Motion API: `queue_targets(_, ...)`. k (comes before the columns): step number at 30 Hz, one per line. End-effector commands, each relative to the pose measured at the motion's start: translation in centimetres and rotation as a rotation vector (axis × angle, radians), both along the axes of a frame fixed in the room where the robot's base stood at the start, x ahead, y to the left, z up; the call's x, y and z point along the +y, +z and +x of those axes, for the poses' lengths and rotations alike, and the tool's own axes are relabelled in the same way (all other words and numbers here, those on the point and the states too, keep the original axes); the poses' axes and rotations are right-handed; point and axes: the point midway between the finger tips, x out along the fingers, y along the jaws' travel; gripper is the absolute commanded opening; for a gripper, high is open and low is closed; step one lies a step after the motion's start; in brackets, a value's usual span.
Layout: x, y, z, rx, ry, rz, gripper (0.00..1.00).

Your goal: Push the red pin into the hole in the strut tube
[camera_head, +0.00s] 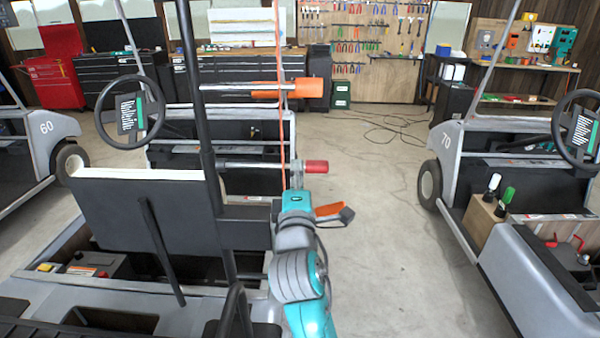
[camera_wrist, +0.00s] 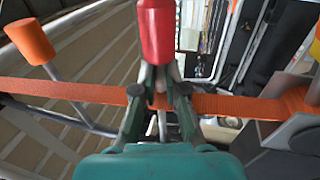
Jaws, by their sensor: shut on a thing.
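The red pin (camera_head: 316,166) shows as a red cylindrical head at the right end of a level metal rod, beside the cart's dark upright post (camera_head: 207,130). Its red head (camera_wrist: 157,30) is at the top of the wrist view, just beyond my fingertips. My gripper (camera_head: 296,172) is closed around the pale stem just below the red head, and both fingers (camera_wrist: 162,95) show in the wrist view. An orange strap (camera_wrist: 70,91) crosses at the fingers. I cannot make out the hole in the strut tube, nor how far the pin is in.
A second tube with an orange end (camera_head: 303,88) is above; its orange end (camera_wrist: 30,41) also shows in the wrist view. A dark and orange part (camera_head: 333,213) is close to my gripper. A neighbouring cart (camera_head: 535,265) stands at the right. Between the carts the floor (camera_head: 380,220) is clear.

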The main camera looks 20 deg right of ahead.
Motion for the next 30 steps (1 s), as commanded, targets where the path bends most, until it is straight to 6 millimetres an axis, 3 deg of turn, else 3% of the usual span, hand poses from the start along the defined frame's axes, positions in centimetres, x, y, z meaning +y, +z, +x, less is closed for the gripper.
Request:
queue_targets(29,2.0,0.0,0.6,0.0,0.0,-0.001,0.0)
queue_targets(30,2.0,0.0,0.6,0.0,0.0,0.0,0.13)
